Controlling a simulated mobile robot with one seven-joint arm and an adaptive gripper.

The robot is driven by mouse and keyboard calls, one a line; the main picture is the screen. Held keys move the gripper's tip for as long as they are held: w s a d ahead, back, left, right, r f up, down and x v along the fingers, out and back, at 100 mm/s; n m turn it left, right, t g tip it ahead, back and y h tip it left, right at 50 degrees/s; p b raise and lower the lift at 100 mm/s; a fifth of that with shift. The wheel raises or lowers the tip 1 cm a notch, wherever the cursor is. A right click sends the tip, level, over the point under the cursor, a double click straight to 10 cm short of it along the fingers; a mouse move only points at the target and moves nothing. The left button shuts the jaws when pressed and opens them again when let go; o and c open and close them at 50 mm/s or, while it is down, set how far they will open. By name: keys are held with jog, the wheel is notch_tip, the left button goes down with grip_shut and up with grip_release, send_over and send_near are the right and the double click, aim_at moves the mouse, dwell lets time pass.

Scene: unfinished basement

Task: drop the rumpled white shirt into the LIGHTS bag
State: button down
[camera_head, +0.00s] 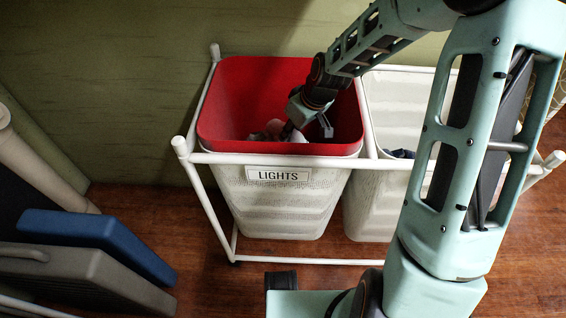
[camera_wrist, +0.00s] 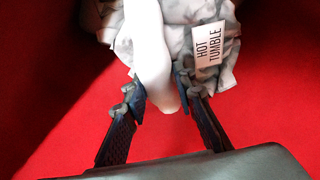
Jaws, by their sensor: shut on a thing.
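The LIGHTS bag (camera_head: 255,200) is an off-white bin with a red lining and a black-on-white LIGHTS label, hung in a white frame. My gripper (camera_head: 303,130) is inside its mouth, below the red rim. It is shut on the rumpled white shirt (camera_head: 272,128), mostly hidden by my gripper. In the wrist view, a smooth white part (camera_wrist: 152,50) lies between the fingertips of my gripper (camera_wrist: 162,93). Greyish crumpled cloth with a HOT TUMBLE tag (camera_wrist: 208,45) bunches beyond it. Red lining surrounds it all.
A second off-white bag (camera_head: 375,205) stands to the right in the same frame, with dark cloth (camera_head: 402,153) inside. A blue panel (camera_head: 95,240) and a grey case (camera_head: 75,275) lean at the lower left. A green wall is behind.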

aim_at(301, 138)
notch_tip(301, 138, down, 9)
jog(key=b, duration=0.3)
jog(key=shift+r, duration=0.15)
jog(key=shift+f+b, duration=0.45)
jog(key=shift+f, duration=0.25)
jog(key=c, duration=1.6)
grip_release()
jog(key=shift+r, duration=0.2)
jog(key=shift+r+p, duration=0.3)
jog(key=shift+p, duration=0.1)
jog(key=p+v, duration=0.5)
jog(key=v, duration=0.7)
jog(key=shift+r, duration=0.25)
